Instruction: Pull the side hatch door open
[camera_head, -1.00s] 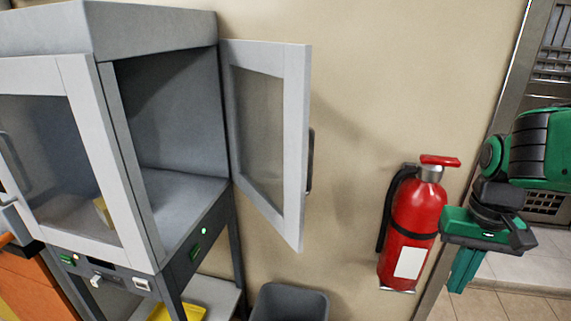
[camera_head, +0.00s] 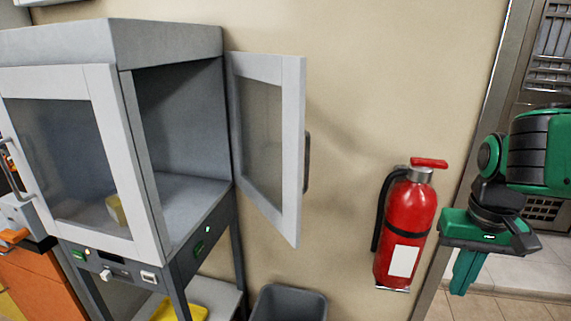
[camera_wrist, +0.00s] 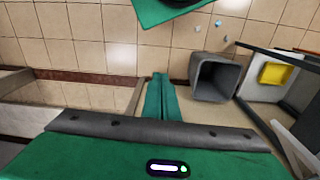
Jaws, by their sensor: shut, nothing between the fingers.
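The side hatch door (camera_head: 292,150) is a light grey frame with a dark window pane. It stands swung wide open on the right side of the grey cabinet (camera_head: 165,42), out towards the wall. Its dark handle (camera_head: 307,162) is on the door's outer edge. The cabinet's side opening (camera_head: 180,125) is uncovered. My green gripper (camera_head: 465,275) is at the far right of the head view, well apart from the door, beyond the fire extinguisher. In the wrist view my gripper (camera_wrist: 162,80) has its fingers together, with nothing between them.
A red fire extinguisher (camera_head: 408,225) hangs on the wall between the door and my arm. A grey bin (camera_head: 288,303) stands on the floor below the door; the wrist view also shows it (camera_wrist: 216,78). A yellow item (camera_head: 180,310) lies on the cabinet's lower shelf.

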